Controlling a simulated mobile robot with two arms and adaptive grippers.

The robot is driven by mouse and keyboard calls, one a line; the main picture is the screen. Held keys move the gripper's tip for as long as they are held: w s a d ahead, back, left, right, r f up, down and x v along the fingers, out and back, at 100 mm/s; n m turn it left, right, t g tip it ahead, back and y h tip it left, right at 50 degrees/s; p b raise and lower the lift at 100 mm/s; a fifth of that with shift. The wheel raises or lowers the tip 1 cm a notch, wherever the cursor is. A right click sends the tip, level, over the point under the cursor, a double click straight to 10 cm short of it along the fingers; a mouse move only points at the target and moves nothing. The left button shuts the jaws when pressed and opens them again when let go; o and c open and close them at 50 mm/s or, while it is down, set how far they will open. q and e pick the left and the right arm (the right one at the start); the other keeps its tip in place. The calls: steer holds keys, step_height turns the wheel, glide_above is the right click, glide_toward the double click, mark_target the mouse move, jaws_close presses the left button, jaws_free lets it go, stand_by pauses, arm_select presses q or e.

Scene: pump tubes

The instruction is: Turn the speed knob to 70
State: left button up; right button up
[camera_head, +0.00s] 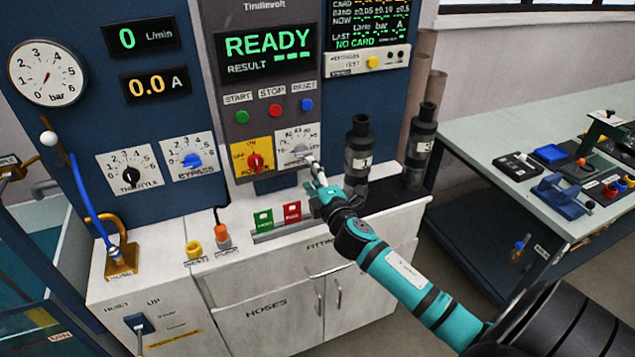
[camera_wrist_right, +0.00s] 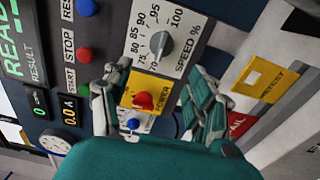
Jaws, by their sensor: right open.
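The grey speed knob (camera_wrist_right: 161,44) sits on a white plate marked SPEED % (camera_wrist_right: 185,30), with a scale up to 100. Its bar slants between the upper numbers and the 70 end; I cannot read its exact setting. In the head view the speed plate (camera_head: 297,141) is right of the yellow power plate, and my gripper partly covers its lower right. My right gripper (camera_wrist_right: 156,78) is open and empty, its two fingers spread below the knob in the wrist view. In the head view the right gripper (camera_head: 316,172) is just in front of the speed plate. My left gripper is not in view.
The red power knob (camera_wrist_right: 144,100) shows between my fingers. Start, stop and reset buttons (camera_head: 273,110) are above. Green and red blocks (camera_head: 292,211) stand on the counter below. Dark cylinders (camera_head: 359,150) stand close right of the panel. The display reads READY (camera_head: 267,43).

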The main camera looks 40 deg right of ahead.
steer(key=shift+v, duration=1.5)
steer(key=s+f+m+g, duration=0.1)
steer(key=f, duration=0.6)
steer(key=s+f+m+g, duration=0.1)
steer(key=s+f+g, duration=0.1)
steer(key=f, duration=0.5)
steer(key=s+f+m+g, duration=0.1)
steer(key=f+g, duration=0.1)
steer(key=f, duration=0.6)
steer(key=shift+s+a+f+m+y, duration=0.1)
steer(key=shift+s+m+y, duration=0.15)
steer(key=shift+m+y, duration=0.05)
steer(key=s+a+f+m+g+y, duration=0.1)
steer(key=s+a+f+m+g, duration=0.25)
steer(key=s+f, duration=0.95)
steer(key=s+a+f+m+g+y, duration=0.15)
steer(key=s+a+f+g, duration=0.3)
steer(key=s+f, duration=0.85)
steer(key=s+a+f+m+g, duration=0.1)
steer(key=s+a+f+m, duration=0.1)
steer(key=s, duration=0.7)
steer(key=s+a+f+m+g, duration=0.2)
steer(key=s+a+f, duration=0.3)
steer(key=s+f, duration=0.2)
steer(key=s+y, duration=0.1)
steer(key=s, duration=0.1)
steer(key=shift+s+f+g, duration=0.25)
steer(key=shift+s+g, duration=0.05)
